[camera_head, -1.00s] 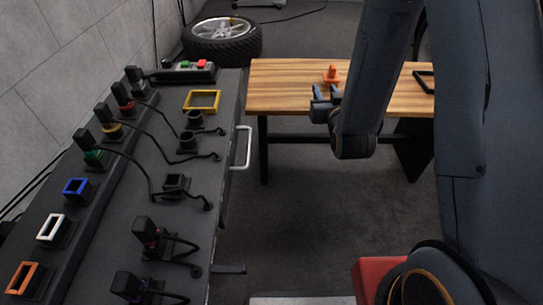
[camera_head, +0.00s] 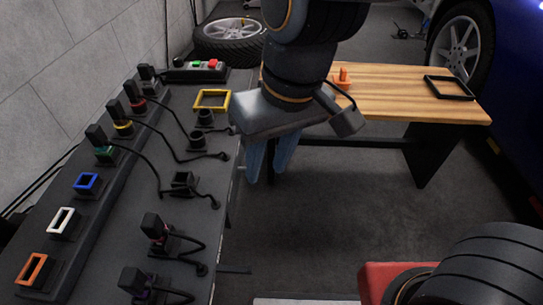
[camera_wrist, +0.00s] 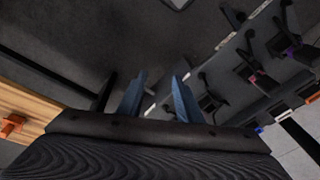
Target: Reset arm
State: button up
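My gripper (camera_head: 266,176) hangs pointing down between the dark console (camera_head: 120,230) and the wooden bench (camera_head: 405,101). Its two blue fingers are apart with nothing visible between them. They also show spread and empty in the wrist view (camera_wrist: 159,80). In the head view, my wrist covers the near left part of the bench. An orange object (camera_head: 343,80) stands on the bench just behind my wrist.
The console at left carries several cabled plugs and coloured frames, including a yellow frame (camera_head: 212,99) and a blue frame (camera_head: 88,184). A black frame (camera_head: 449,88) lies on the bench. A tyre (camera_head: 229,42) lies behind; a blue car (camera_head: 510,90) stands right. Floor between is open.

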jog(key=s, duration=0.2)
jog(key=s+r, duration=0.1)
jog(key=shift+s+d+g, duration=0.2)
jog(key=shift+d+g, duration=0.15)
jog(key=shift+g, duration=0.05)
jog(key=shift+r+p, duration=0.45)
jog(key=shift+r, duration=0.05)
dwell(0.5)
jog(key=d+r+m+p, duration=0.2)
jog(key=d+r+p, duration=0.5)
jog(key=p, duration=0.5)
jog(key=d+r+m+h+p, duration=0.1)
jog(key=d+r+m+p, duration=0.1)
jog(key=d+r+p, duration=0.5)
jog(key=d+r+m+h+p, duration=0.1)
jog(key=d+r+p, duration=0.5)
jog(key=r+p, duration=0.9)
jog(key=m+p, duration=0.1)
jog(key=p, duration=0.3)
jog(key=shift+d+m, duration=0.3)
jog(key=shift+d, duration=0.1)
jog(key=shift+a+f, duration=0.1)
jog(key=shift+a, duration=0.05)
